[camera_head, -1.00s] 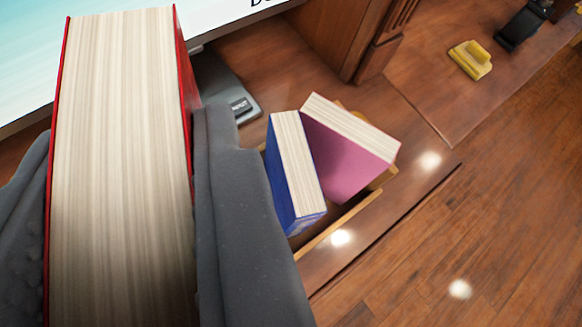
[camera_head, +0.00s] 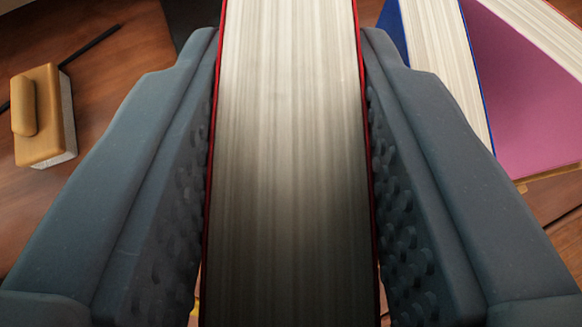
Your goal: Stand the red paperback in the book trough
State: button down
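The red paperback (camera_head: 290,150) stands between the two fingers of my gripper (camera_head: 290,60), its cream page edges toward the camera and thin red covers at both sides. The fingers press close against both covers. The book trough (camera_head: 550,173) shows only as a light wooden edge at the right, under a pink book (camera_head: 520,90). A blue book (camera_head: 445,70) leans beside the pink one, just right of my right finger. The paperback is left of these books. What lies under the paperback is hidden, so I cannot tell whether it touches anything.
A wooden block eraser (camera_head: 38,115) with a pale underside lies on the brown desk (camera_head: 120,85) at the left. A thin dark stick (camera_head: 92,46) lies behind it. Bare desk shows around the eraser.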

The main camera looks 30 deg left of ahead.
jog(key=shift+f, duration=2.25)
jog(key=c, duration=1.1)
grip_release()
jog(key=shift+v, duration=6.05)
